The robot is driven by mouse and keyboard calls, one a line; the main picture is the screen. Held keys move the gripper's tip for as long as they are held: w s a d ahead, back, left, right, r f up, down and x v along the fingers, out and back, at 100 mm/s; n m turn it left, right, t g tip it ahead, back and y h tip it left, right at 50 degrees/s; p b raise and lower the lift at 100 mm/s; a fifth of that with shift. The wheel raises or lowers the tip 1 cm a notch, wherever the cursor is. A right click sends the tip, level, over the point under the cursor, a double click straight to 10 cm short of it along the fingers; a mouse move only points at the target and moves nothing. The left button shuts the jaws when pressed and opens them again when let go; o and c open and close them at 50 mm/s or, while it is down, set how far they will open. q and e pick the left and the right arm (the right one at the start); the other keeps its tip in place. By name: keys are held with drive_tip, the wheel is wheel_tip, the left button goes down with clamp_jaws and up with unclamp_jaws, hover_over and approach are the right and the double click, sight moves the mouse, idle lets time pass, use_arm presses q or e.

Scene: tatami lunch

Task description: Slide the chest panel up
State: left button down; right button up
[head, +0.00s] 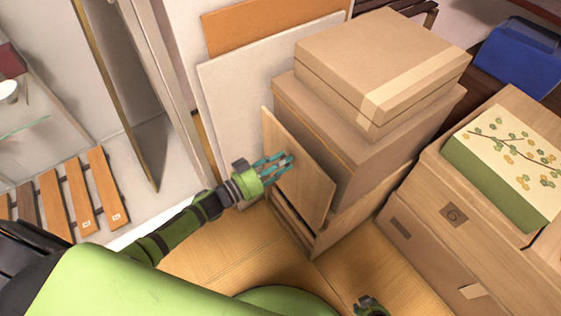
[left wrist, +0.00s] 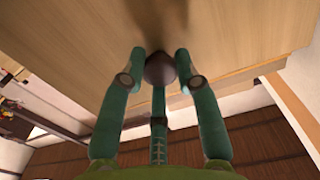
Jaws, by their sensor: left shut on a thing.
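The chest panel (head: 309,188) is a flat light-wood board on the front of the wooden chest (head: 345,218). Its upper edge stands above the chest's lower front, beside the stacked boxes, and a dark gap shows below its lower edge. My left gripper (head: 286,163) is at the panel's face. In the left wrist view, the fingers of my left gripper (left wrist: 160,72) are shut around a dark round knob (left wrist: 160,69) on the panel (left wrist: 230,35). Part of my right gripper (head: 369,307) shows at the bottom edge; its fingers are not clear.
Cardboard boxes (head: 375,70) are stacked on the chest. Boards (head: 235,100) lean behind. A slatted wooden rack (head: 70,195) is at left. Some bare floor (head: 215,250) shows in front.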

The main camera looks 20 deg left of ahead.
use_arm(q)
drive_tip(key=shift+w+r, duration=0.15)
drive_tip(key=shift+r, duration=0.15)
drive_tip(key=c, duration=1.1)
unclamp_jaws()
drive_tip(key=shift+o, duration=1)
drive_tip(key=shift+f, duration=0.1)
drive_tip(key=shift+f, duration=0.1)
drive_tip(key=v, duration=1.2)
